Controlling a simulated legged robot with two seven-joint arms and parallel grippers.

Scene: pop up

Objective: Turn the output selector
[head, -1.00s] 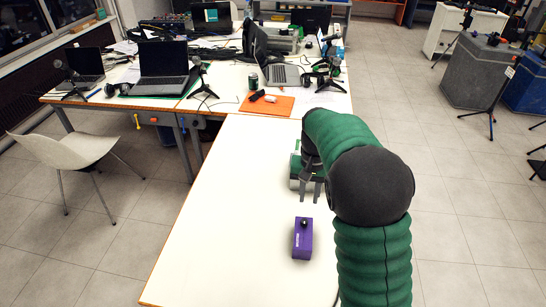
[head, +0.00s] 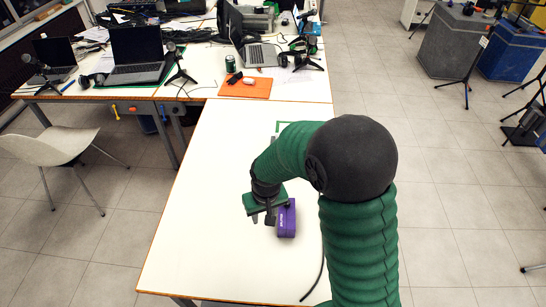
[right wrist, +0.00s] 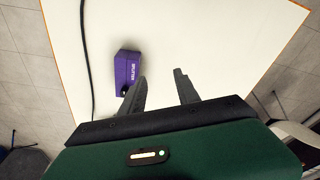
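A purple box (head: 287,221) with a pale label stands on the white table. In the right wrist view the purple box (right wrist: 128,68) reads "SPLITTER", and a small dark knob (right wrist: 124,90) shows at its near end, close to the left finger. My right gripper (head: 262,217) is just left of the box in the head view, and its green body hides part of the box. In the right wrist view my right gripper (right wrist: 160,76) has its fingers apart with only bare table between them. The box lies outside the left finger. My left gripper is not in view.
A black cable (right wrist: 84,60) runs along the table beside the box. The white table (head: 215,190) is mostly bare around it. An orange mat (head: 232,89), a can (head: 230,64) and laptops (head: 136,55) are at the back. A white chair (head: 50,149) stands left.

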